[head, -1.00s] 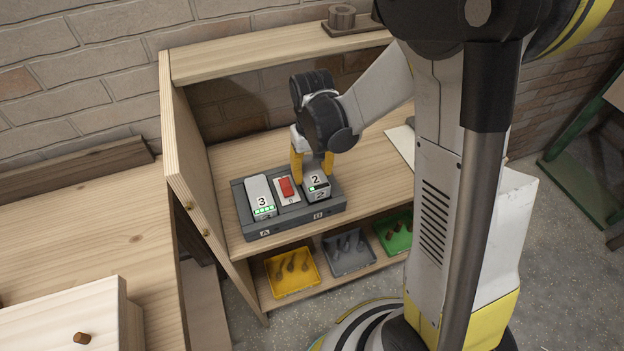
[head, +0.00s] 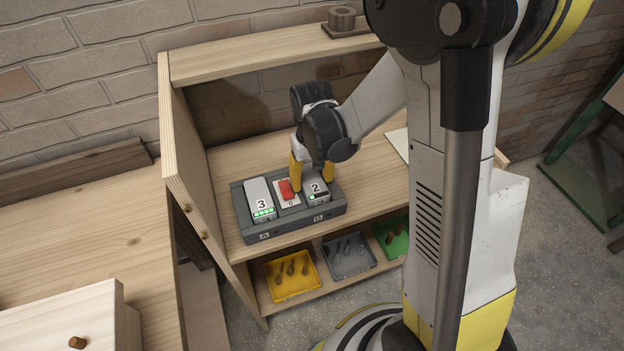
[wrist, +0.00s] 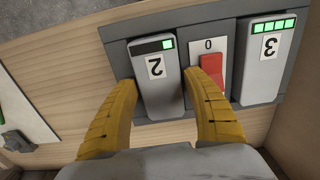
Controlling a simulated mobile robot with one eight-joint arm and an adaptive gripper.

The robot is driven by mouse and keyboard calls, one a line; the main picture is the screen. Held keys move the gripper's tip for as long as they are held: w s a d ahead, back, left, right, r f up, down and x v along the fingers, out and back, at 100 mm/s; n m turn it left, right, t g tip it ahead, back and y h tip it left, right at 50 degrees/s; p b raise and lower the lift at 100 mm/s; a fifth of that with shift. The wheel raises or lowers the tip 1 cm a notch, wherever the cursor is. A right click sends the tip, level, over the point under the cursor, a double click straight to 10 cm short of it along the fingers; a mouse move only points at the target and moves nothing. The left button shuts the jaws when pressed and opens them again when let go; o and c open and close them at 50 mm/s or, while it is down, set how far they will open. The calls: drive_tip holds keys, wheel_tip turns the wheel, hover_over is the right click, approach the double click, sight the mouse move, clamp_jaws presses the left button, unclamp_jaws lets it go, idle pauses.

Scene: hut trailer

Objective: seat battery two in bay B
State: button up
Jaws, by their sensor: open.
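Battery two (head: 318,191), a grey block marked 2 with one green light lit, sits down in bay B at the right of the dark grey dock (head: 290,228). In the wrist view battery two (wrist: 157,80) stands between the yellow fingers of my gripper (wrist: 161,95). My gripper (head: 312,180) is open around it, and a gap shows beside the fingers. Battery three (head: 261,197), with several green lights lit, sits in bay A at the left. A red switch (head: 286,189) marked 0 lies between the two bays.
The dock stands on a wooden shelf (head: 240,157) with a side panel (head: 190,160) close on its left. Yellow (head: 292,277), grey (head: 349,254) and green (head: 392,238) trays of small parts sit on the shelf below. The shelf behind the dock is partly hidden by my arm.

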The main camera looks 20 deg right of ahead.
sight(312, 181)
wheel_tip(312, 181, up, 12)
drive_tip(key=p, duration=0.3)
drive_tip(key=s+r+t, duration=0.7)
drive_tip(key=s+r, duration=0.3)
drive_tip(key=s, duration=0.2)
drive_tip(key=shift+s+r, duration=0.3)
drive_tip(key=shift+s, duration=0.05)
drive_tip(key=shift+f, duration=0.1)
wheel_tip(312, 181, down, 6)
drive_tip(key=b, duration=0.5)
drive_tip(key=shift+b, duration=0.4)
